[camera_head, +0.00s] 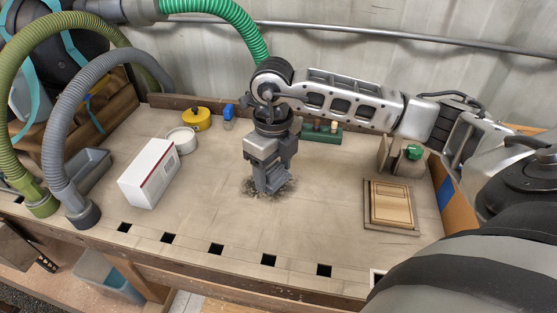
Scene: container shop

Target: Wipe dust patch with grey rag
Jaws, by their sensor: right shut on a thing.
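A dark, speckled dust patch (286,190) lies on the wooden workbench top (220,210), near its middle. My right gripper (271,184) comes down over the patch, fingers pointing down. It is shut on the grey rag (272,183), which is small and hard to tell from the grey fingers. The rag is at the bench surface, within the patch. The gripper and rag hide the middle of the patch; dust shows around them on both sides. My left gripper does not show.
Grey and green hoses rise at the left. The front middle is clear, with square holes.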

